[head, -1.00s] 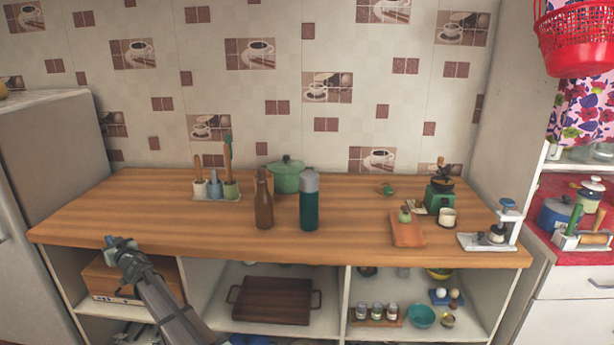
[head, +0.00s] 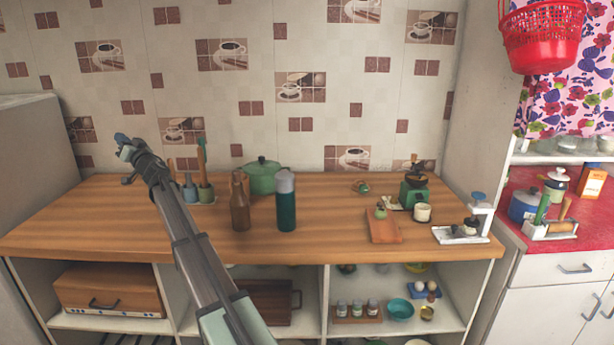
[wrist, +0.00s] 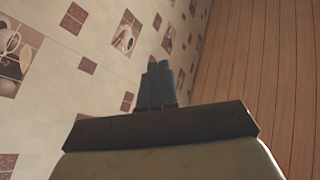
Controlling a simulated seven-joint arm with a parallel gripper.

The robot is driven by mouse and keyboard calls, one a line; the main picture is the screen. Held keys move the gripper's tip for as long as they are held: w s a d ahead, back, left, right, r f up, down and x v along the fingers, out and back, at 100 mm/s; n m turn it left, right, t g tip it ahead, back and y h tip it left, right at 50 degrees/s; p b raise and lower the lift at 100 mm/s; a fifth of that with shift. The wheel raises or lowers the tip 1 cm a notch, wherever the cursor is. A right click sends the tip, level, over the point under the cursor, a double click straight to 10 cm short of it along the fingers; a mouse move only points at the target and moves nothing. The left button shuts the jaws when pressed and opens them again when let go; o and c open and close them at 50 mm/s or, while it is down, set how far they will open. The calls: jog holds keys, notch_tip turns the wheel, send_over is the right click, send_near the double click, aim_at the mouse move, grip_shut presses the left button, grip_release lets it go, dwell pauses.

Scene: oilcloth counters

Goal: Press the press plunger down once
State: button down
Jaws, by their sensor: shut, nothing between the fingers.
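The press (head: 466,231) stands at the right end of the wooden counter in the head view. It has a white base and upright, and a blue-topped plunger (head: 478,197) that is up. A small dark and white item sits on its base. My gripper (head: 122,140) is raised above the left part of the counter, far to the left of the press. In the wrist view its fingers (wrist: 160,85) are together and empty, with the tiled wall and the wooden counter behind them. The press does not show in the wrist view.
A brown bottle (head: 240,204), a teal bottle (head: 286,204) and a green pot (head: 262,177) stand mid-counter.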

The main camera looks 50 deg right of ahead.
jog(key=s+d+m+g+h, duration=0.25)
jog(key=d+m+h, duration=0.35)
jog(key=d, duration=1.1)
jog(key=s+d+m+g+h, duration=0.2)
jog(key=s+d+m+h, duration=0.35)
jog(key=d, duration=1.05)
jog(key=s+d+f+m+g+h, duration=0.1)
jog(key=s+d+m+g+h, duration=0.15)
jog(key=s+d, duration=0.5)
jog(key=s+d+f+m+g+h, duration=0.1)
jog(key=s+d+g, duration=0.3)
jog(key=d, duration=0.7)
jog(key=s+d+m+g+h, duration=0.25)
jog(key=s+d, duration=0.35)
jog(key=d, duration=0.3)
jog(key=s+d+f+m+g+y, duration=0.1)
jog(key=s+d+m+g, duration=0.3)
jog(key=s, duration=0.6)
jog(key=s+d+f+n+g+y, duration=0.1)
jog(key=s+d+f+g+y, duration=0.1)
jog(key=s+d, duration=0.6)
jog(key=s+d+f+m+g+y, duration=0.1)
jog(key=s+d+m+g, duration=0.15)
jog(key=s, duration=0.95)
jog(key=s+m+g+y, duration=0.2)
jog(key=s+y, duration=0.5)
jog(key=s, duration=2.3)
jog(key=shift+m+y, duration=0.3)
jog(key=shift+y, duration=0.05)
jog(key=shift+f, duration=0.2)
